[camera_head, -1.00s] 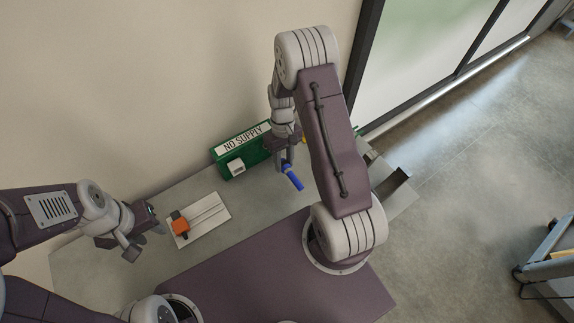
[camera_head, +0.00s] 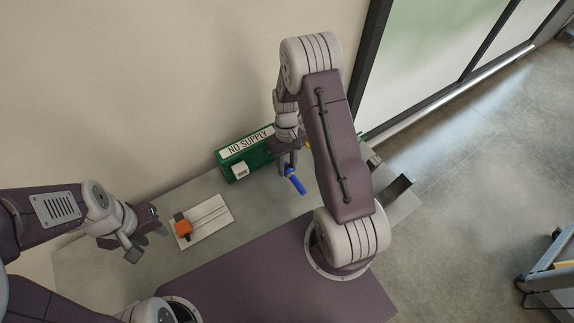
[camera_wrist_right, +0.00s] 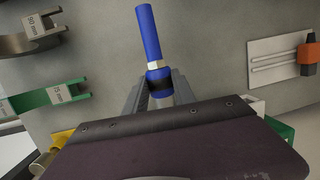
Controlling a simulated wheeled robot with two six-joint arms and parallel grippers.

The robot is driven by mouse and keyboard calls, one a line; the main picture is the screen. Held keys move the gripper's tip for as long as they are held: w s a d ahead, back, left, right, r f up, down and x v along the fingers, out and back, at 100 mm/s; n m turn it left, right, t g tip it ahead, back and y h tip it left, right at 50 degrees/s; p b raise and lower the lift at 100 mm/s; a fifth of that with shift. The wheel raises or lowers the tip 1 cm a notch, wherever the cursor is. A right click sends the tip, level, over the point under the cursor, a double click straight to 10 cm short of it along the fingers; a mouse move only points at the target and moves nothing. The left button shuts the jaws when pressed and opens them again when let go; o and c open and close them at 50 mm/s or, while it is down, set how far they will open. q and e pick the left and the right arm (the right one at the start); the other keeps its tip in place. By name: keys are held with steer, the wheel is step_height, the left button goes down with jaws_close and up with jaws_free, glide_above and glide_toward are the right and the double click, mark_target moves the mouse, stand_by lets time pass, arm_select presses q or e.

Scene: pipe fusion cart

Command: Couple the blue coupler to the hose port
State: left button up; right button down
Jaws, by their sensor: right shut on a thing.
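My right gripper (camera_head: 288,167) is shut on the blue coupler (camera_head: 297,184), which sticks out above the grey worktop (camera_head: 260,205). In the right wrist view the coupler (camera_wrist_right: 149,35) is a blue tube with a pale metal collar and a dark band between the fingers (camera_wrist_right: 158,92). Its free end points away from the gripper. My left gripper (camera_head: 149,243) is empty at the left, its fingers apart, beside the white plate. I cannot make out the hose port for certain in either view.
A green box (camera_head: 230,172) marked "NO SUPPLY" stands at the wall behind the right gripper. A white plate (camera_head: 213,218) with an orange block (camera_head: 183,229) lies on the worktop. Grey (camera_wrist_right: 30,42) and green (camera_wrist_right: 45,97) labelled holders show in the wrist view.

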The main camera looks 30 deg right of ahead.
steer(key=shift+w+a, duration=0.1)
steer(key=shift+w, duration=1.25)
steer(key=shift+w, duration=0.65)
steer(key=c, duration=0.9)
jaws_free()
steer(key=shift+w, duration=0.1)
steer(key=shift+c, duration=0.2)
steer(key=a+b+v, duration=0.1)
steer(key=b+v, duration=0.1)
steer(key=v, duration=0.7)
steer(key=shift+d, duration=0.4)
